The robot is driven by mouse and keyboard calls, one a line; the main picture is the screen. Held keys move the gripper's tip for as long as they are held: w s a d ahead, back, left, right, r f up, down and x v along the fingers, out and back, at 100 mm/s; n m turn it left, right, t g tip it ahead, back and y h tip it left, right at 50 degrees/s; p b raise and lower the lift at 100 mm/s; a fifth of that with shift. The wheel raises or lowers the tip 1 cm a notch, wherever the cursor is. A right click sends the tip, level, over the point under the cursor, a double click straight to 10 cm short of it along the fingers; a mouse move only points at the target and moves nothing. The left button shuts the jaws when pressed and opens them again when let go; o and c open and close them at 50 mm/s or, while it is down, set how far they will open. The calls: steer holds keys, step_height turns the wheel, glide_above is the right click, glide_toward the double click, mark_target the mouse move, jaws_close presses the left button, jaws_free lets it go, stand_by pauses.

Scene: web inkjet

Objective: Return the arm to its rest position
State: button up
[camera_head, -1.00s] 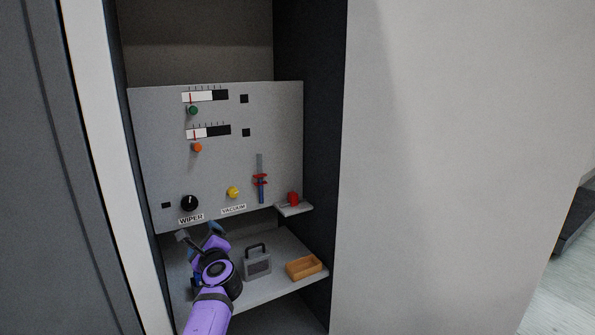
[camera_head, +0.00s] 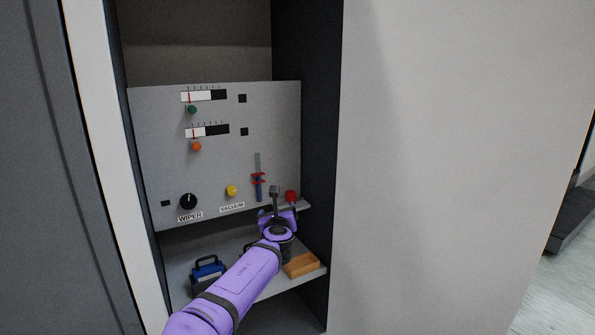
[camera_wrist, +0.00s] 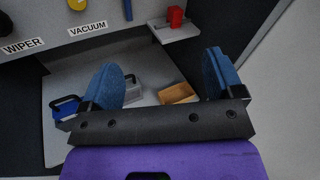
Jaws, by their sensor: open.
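My purple arm (camera_head: 245,280) reaches up from the bottom of the head view into the recess. My gripper (camera_wrist: 163,78) is open, its two blue fingers apart with nothing between them. In the head view my gripper (camera_head: 277,205) is in front of the panel's lower right part, near the small ledge, and its fingers are partly hard to make out.
A grey panel (camera_head: 225,160) has knobs and a slider. A small ledge (camera_wrist: 178,33) holds a red block (camera_wrist: 176,16). On the lower shelf are a blue case (camera_head: 208,274), a grey case (camera_wrist: 135,87) and an orange tray (camera_head: 301,265). A dark wall closes the right.

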steer(key=d+m+g+h, duration=0.5)
steer(key=d+m, duration=0.7)
steer(key=d, duration=0.8)
steer(key=s+d+m+g, duration=0.6)
steer(key=s+d+m, duration=0.2)
steer(key=d+m, duration=0.45)
steer(key=s+d+r+m+g+y, duration=0.1)
steer(key=s+d+r+m+y, duration=0.15)
steer(key=s+r+m, duration=0.45)
steer(key=s+d+r+m+g+y, duration=0.1)
steer(key=s+d+r+m+y, duration=0.15)
steer(key=s+r, duration=0.9)
steer(key=s+r+m, duration=0.2)
steer(key=s, duration=0.8)
steer(key=s+a+r+m+t+h, duration=0.1)
steer(key=s+m, duration=0.2)
steer(key=s, duration=0.7)
steer(key=shift+s+a+r, duration=0.2)
steer(key=shift+s+r, duration=0.1)
steer(key=shift+r, duration=0.1)
